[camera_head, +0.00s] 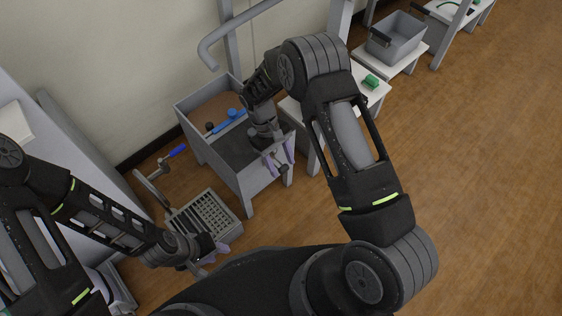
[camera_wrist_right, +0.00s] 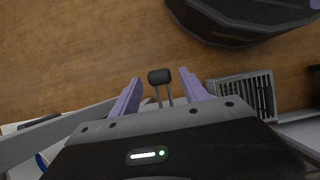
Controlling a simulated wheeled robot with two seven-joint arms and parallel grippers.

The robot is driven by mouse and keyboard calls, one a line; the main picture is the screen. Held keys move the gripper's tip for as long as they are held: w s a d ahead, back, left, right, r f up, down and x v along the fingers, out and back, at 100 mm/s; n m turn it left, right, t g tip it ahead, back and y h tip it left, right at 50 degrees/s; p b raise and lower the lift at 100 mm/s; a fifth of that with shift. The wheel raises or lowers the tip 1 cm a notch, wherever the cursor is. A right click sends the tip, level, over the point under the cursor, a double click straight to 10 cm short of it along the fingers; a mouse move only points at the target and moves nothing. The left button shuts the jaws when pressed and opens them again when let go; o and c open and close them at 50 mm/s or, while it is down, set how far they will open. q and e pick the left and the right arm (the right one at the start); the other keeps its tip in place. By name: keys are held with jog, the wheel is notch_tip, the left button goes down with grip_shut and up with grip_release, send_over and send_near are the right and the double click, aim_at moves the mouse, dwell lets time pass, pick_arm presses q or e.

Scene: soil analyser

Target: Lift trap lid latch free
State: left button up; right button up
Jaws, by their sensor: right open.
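A dark, rounded knob on two thin rods (camera_wrist_right: 159,76) shows in the right wrist view; I take it for the latch handle. In the head view it is a small dark shape (camera_head: 283,169) at the front of the grey bin (camera_head: 225,172). My right gripper (camera_head: 280,160) is open, with its purple fingers apart on either side of the knob. In the right wrist view the gripper (camera_wrist_right: 160,84) shows gaps between the knob and both fingers. My left gripper (camera_head: 213,257) is low beside a slotted grey box (camera_head: 232,221), its purple fingers apart. The lid itself cannot be made out clearly.
The bin holds brown material and a blue tool (camera_head: 232,120). A crank with a blue handle (camera_head: 177,151) stands left of the bin. White tables, one with a grey crate (camera_head: 396,45), stand at upper right. The wooden floor on the right is clear.

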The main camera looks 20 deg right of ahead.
aim_at(274, 161)
jog(key=p+v, duration=0.1)
jog(key=v, duration=0.6)
jog(key=shift+w+r, duration=0.2)
jog(key=shift+r, duration=0.15)
dwell(0.4)
